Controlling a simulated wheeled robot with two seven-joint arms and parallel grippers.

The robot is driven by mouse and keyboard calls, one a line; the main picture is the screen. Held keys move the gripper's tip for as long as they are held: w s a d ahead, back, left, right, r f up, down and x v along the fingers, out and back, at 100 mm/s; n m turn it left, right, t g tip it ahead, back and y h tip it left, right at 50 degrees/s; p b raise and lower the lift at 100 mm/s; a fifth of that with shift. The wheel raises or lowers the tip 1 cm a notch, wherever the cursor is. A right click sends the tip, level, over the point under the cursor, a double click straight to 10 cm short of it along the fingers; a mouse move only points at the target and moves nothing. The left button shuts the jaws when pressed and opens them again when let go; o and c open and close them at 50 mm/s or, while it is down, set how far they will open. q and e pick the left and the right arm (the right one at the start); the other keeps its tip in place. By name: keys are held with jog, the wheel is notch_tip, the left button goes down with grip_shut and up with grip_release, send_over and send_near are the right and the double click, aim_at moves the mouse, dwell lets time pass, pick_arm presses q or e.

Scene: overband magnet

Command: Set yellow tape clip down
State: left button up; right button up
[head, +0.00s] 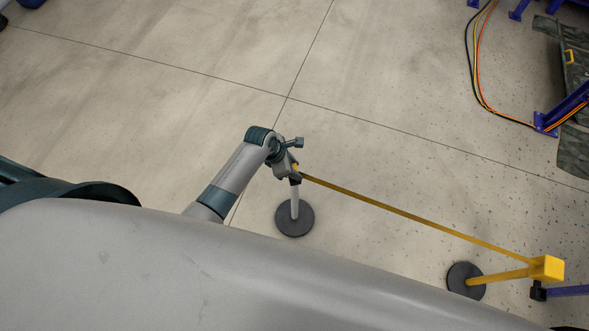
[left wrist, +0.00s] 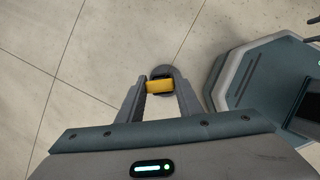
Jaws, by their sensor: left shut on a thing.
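The yellow tape clip (left wrist: 159,87) is between the two fingers of my left gripper (left wrist: 160,92) in the left wrist view. My left gripper is shut on it. In the head view my left gripper (head: 294,174) is at the top of a grey post (head: 294,207) with a round black base (head: 295,221). A yellow tape (head: 420,219) runs taut from there to a yellow post head (head: 546,268) at the lower right. Whether the clip touches the post top is hidden by the gripper. My right gripper is not in view.
The yellow post stands on a black round base (head: 466,281), with a blue bar beside its head. Cables (head: 482,80) and a blue frame foot (head: 545,122) are at the upper right. The concrete floor (head: 180,110) beyond my arm is clear.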

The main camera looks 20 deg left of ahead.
pick_arm(q)
jog(key=shift+f, duration=0.8)
jog(key=shift+f, duration=0.15)
jog(key=o, duration=1)
jog(key=shift+v, duration=0.8)
jog(key=v, duration=1)
jog(key=shift+s+r, duration=0.1)
jog(key=shift+r, duration=0.2)
